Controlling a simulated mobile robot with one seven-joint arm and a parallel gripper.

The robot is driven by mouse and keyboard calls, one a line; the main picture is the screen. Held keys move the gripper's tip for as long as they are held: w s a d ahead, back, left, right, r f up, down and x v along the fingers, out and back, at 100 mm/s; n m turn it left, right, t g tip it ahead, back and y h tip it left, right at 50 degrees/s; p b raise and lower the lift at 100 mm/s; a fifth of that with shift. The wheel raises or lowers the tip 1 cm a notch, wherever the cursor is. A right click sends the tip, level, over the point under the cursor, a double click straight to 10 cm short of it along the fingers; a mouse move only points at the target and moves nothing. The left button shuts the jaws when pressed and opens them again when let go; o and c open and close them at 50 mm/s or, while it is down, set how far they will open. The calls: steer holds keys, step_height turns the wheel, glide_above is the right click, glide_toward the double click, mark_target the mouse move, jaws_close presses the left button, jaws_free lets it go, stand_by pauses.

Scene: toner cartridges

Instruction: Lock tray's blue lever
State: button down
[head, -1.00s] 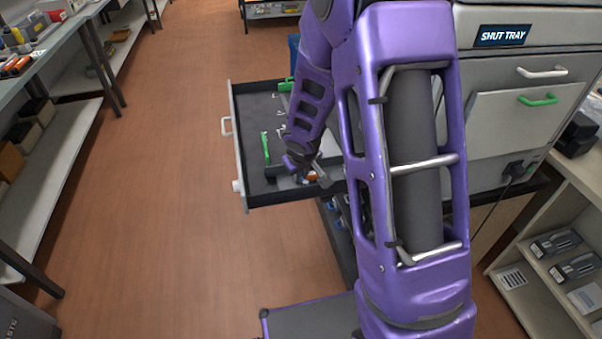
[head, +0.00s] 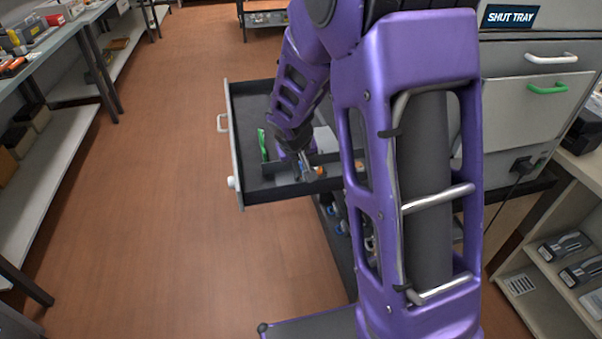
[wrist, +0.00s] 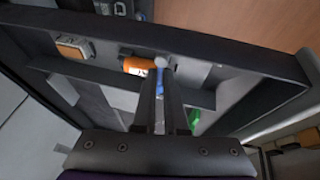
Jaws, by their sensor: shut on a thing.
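The tray (head: 234,150) is a dark drawer pulled out to the left, with a pale front. My gripper (head: 308,168) reaches down into its near part. In the wrist view my gripper (wrist: 161,72) has its two fingers close together on a small grey-blue knob (wrist: 161,62), which I take as the end of the blue lever. The fingers hide most of it, so its angle cannot be told. An orange part (wrist: 137,65) sits just left of the fingertips and shows in the head view (head: 320,170). A green lever (head: 263,145) stands farther left in the tray.
The machine body with the "SHUT TRAY" sign (head: 510,16) stands at the right. A shelf with cartridges (head: 565,246) is at the lower right, and a long bench (head: 62,42) runs along the left. The floor (head: 150,200) between is clear.

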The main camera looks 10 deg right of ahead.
steer(key=c, duration=1)
jaws_free()
steer(key=shift+o, duration=0.2)
steer(key=p+v, duration=0.3)
steer(key=v, duration=1.4)
steer(key=shift+s+r, duration=0.15)
steer(key=shift+s, duration=0.05)
